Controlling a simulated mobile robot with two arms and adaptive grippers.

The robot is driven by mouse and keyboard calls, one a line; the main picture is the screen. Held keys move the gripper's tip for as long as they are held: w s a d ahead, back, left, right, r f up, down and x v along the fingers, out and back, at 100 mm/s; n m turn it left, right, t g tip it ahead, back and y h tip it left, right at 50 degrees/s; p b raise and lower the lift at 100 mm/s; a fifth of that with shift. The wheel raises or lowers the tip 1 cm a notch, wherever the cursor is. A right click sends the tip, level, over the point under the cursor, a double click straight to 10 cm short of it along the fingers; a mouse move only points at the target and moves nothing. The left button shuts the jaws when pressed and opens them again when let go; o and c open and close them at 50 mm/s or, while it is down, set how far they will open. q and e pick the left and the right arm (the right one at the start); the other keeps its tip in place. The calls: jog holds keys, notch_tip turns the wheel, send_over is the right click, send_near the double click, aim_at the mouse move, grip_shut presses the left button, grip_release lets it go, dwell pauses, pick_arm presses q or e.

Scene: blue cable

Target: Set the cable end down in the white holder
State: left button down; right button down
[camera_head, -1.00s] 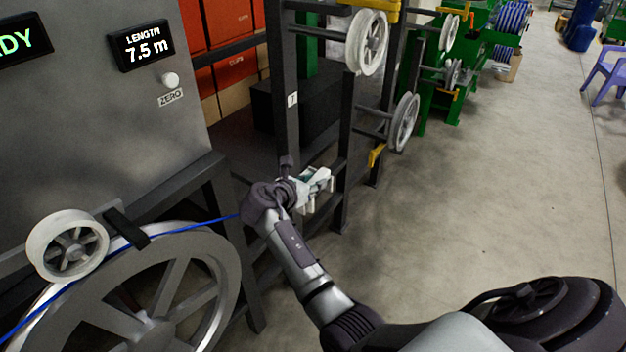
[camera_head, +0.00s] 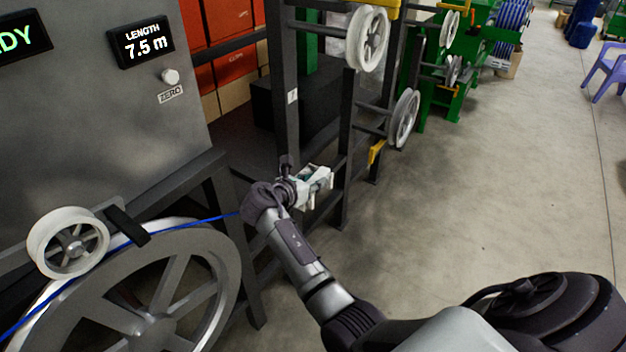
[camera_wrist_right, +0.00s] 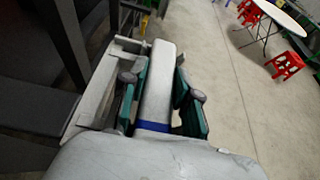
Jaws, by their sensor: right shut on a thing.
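The blue cable (camera_head: 185,226) runs from the large wheel to my right gripper (camera_head: 314,179). In the right wrist view, the teal fingers of this gripper (camera_wrist_right: 160,92) stand on either side of a white bar, with a short blue stretch of cable (camera_wrist_right: 152,126) across the space between them. The white holder (camera_head: 325,190) is at the gripper, by the dark rack. Its pale frame also shows left of the fingers in the right wrist view (camera_wrist_right: 97,95). The cable's tip is hidden, and I cannot tell whether it touches the holder. My left gripper is out of view.
A white guide roller (camera_head: 67,243) and a large grey wheel (camera_head: 175,290) stand at the left under a grey machine panel (camera_head: 100,130). The dark rack (camera_head: 284,90) carries white reels (camera_head: 367,40). Open concrete floor (camera_head: 480,190) lies to the right.

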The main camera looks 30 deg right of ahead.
jog(key=c, duration=0.8)
grip_release()
jog(key=shift+o, duration=0.2)
jog(key=shift+a, duration=0.1)
jog(key=v, duration=0.7)
jog(key=shift+a, duration=0.15)
jog(key=shift+s, duration=0.1)
